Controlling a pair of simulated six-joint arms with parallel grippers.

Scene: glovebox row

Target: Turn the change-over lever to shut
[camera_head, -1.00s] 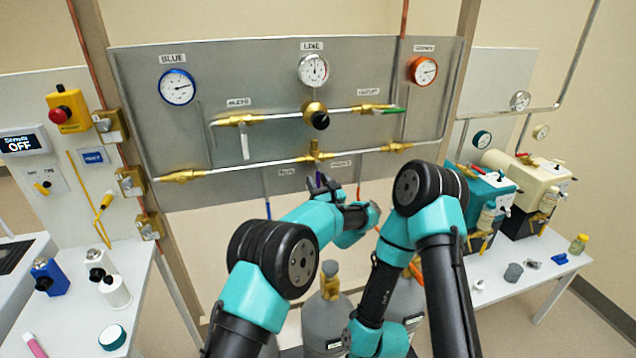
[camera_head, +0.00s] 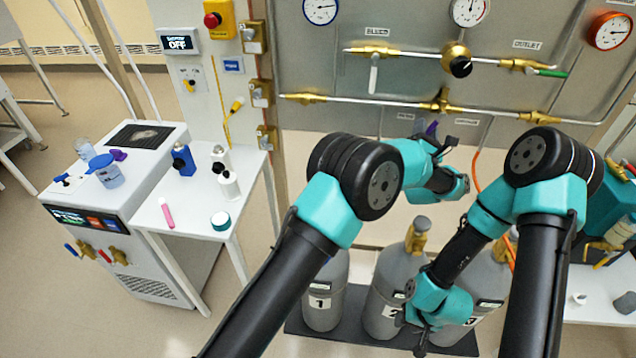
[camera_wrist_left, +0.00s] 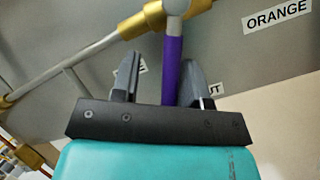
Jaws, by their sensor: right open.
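The change-over lever (camera_wrist_left: 172,68) has a purple handle that hangs down from a metal hub below the brass fitting (camera_head: 440,104) on the lower pipe. In the left wrist view the handle stands between the fingers of my left gripper (camera_wrist_left: 160,82). The fingers are apart, with a clear gap on the left side and the right finger close to the handle. In the head view my left gripper (camera_head: 437,143) is at the purple handle (camera_head: 432,128), partly hidden. An ORANGE label (camera_wrist_left: 278,15) is to the right. My right gripper (camera_head: 418,332) is low, in front of the cylinders, open.
Grey gas cylinders (camera_head: 322,300) stand below the panel (camera_head: 340,75). A bleed valve handle (camera_head: 373,78) and a green-handled outlet valve (camera_head: 552,73) sit above. A white side table (camera_head: 190,220) with bottles is at left. An orange hose (camera_head: 478,185) hangs beside the lever.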

